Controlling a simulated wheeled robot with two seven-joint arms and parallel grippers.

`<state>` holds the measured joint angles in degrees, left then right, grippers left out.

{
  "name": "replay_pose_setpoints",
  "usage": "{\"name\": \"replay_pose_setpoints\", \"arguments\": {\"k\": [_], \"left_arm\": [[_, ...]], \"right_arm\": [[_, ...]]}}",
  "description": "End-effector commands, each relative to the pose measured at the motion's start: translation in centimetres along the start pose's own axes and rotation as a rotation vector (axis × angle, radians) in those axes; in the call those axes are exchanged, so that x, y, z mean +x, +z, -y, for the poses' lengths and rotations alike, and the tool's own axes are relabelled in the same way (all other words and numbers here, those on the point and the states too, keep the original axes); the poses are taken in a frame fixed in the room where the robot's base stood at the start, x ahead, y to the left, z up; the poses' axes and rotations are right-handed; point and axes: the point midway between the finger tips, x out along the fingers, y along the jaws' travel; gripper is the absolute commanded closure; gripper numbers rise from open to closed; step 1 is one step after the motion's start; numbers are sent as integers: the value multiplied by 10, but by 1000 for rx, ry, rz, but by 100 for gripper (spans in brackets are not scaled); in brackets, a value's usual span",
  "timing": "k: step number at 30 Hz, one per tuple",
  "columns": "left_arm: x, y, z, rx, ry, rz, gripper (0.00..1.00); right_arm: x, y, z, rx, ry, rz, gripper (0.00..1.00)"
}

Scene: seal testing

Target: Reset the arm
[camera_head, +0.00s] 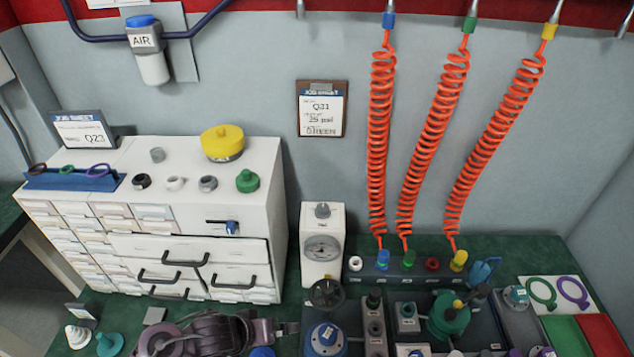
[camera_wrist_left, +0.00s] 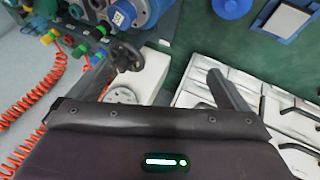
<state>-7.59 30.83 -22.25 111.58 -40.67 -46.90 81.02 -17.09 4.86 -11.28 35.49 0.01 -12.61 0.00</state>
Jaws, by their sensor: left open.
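My left arm (camera_head: 205,335) comes in at the bottom of the head view, in front of the white drawer cabinet (camera_head: 275,215). In the left wrist view my left gripper (camera_wrist_left: 162,80) is open, with its dark fingers apart and nothing seen between them. Beyond the fingers are the white gauge unit (camera_wrist_left: 140,82) and the cabinet's drawer fronts (camera_wrist_left: 240,85). My right gripper is in neither view.
The gauge unit (camera_head: 322,245) stands right of the cabinet. Fittings and a blue device (camera_head: 325,340) crowd the bench to its right. Orange coiled hoses (camera_head: 381,140) hang down to a fitting rack (camera_head: 370,268). A yellow-topped part (camera_head: 222,142) stands on the cabinet.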

Motion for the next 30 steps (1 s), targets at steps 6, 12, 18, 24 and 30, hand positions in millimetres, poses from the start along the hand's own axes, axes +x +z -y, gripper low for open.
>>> {"name": "replay_pose_setpoints", "arguments": {"k": [6, 12, 18, 24, 30], "left_arm": [[-46, -16, -10, 149, -135, -99, 2], [-91, -11, 9, 224, -264, -49, 2], [-122, 4, 25, 255, -318, 35, 2], [-149, 22, 37, 273, -335, 124, 2], [-127, 35, 51, 284, -336, 171, 2]], "right_arm": [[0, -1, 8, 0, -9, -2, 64], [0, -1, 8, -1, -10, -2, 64], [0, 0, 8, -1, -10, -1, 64], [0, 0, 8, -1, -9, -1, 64], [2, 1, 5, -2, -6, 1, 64]]}}
